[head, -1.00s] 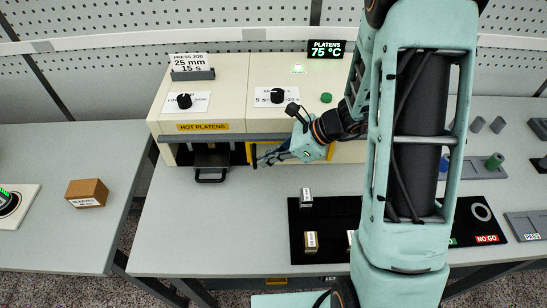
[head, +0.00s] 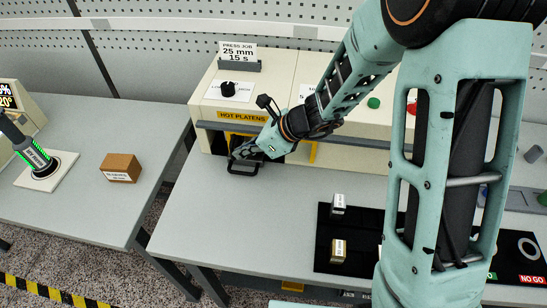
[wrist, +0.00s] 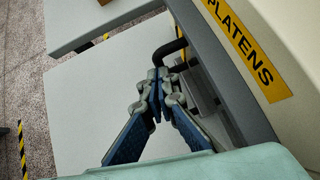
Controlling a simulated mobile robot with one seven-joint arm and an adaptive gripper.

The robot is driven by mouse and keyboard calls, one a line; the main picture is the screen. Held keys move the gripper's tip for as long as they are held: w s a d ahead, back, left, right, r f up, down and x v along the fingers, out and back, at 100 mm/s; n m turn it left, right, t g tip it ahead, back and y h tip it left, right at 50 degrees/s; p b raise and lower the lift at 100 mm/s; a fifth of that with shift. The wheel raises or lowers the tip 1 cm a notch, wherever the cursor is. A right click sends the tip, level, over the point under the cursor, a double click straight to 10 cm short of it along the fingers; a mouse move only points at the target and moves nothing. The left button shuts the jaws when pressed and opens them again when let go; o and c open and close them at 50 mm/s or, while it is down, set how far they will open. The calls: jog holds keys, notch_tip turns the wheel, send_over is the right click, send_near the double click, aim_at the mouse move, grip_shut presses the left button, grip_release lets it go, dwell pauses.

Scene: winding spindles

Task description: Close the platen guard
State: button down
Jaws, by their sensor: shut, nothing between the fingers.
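The platen guard (head: 313,153) is a yellow-edged panel under the grey front rail of the hot-platen press. In the head view its right edge shows right of my gripper, and a yellow strip of it shows under the HOT PLATENS label. My wrist hides much of its middle. My gripper (head: 236,156) is shut and empty at the front of the press, by the black loop handle (head: 243,170). In the wrist view, my closed fingertips (wrist: 157,82) are beside the handle (wrist: 168,50). I cannot tell whether they touch the handle or the guard.
The press (head: 270,80) carries knobs and a green button. A black mat (head: 360,263) with small labelled blocks lies at front right. A cardboard box (head: 121,168) stands on the separate left table. The grey tabletop (head: 210,220) in front of the press is clear.

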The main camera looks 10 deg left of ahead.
jog(key=a, duration=0.8)
jog(key=shift+a+r, duration=0.15)
jog(key=shift+w, duration=0.1)
